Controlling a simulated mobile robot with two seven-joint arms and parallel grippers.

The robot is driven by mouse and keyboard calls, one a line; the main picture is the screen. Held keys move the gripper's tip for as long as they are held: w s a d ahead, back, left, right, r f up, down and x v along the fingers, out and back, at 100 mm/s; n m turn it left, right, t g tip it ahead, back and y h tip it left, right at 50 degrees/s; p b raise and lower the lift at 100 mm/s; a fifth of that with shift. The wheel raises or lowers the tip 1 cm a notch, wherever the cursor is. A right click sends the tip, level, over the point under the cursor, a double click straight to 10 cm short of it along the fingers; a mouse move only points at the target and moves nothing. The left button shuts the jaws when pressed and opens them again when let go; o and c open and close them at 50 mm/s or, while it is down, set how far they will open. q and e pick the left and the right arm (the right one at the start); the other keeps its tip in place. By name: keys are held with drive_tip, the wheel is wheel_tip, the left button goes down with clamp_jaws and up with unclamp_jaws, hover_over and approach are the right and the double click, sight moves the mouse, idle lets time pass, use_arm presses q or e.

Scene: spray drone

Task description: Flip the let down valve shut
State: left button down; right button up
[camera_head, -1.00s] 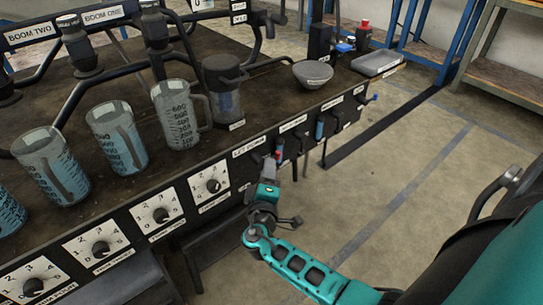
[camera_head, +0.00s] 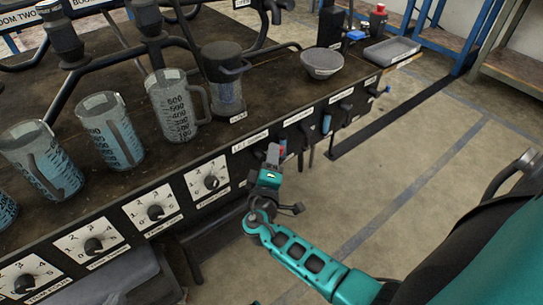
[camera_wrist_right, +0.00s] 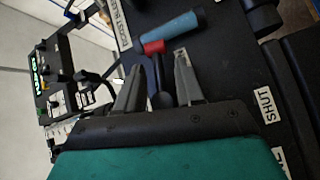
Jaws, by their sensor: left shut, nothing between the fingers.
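The let down valve, under the label LET DOWN (camera_head: 250,140) on the bench's front panel, has a red part (camera_head: 283,148) beside my right gripper (camera_head: 273,154). In the right wrist view a blue handle (camera_wrist_right: 180,25) with a red collar (camera_wrist_right: 153,47) lies just beyond the fingertips of my right gripper (camera_wrist_right: 158,75). The fingers are apart, with a dark rod showing between them. I cannot tell whether they touch it. In the head view the gripper hides most of the valve. My left gripper is not in view.
Several measuring jugs (camera_head: 178,112) and a grey bowl (camera_head: 322,62) stand on the bench. Dials (camera_head: 211,182) line the panel to the left. Another valve's blue handle (camera_head: 327,124) is on the right. The floor (camera_head: 390,180) in front is clear.

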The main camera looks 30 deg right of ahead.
drive_tip(key=shift+c, duration=0.5)
clamp_jaws()
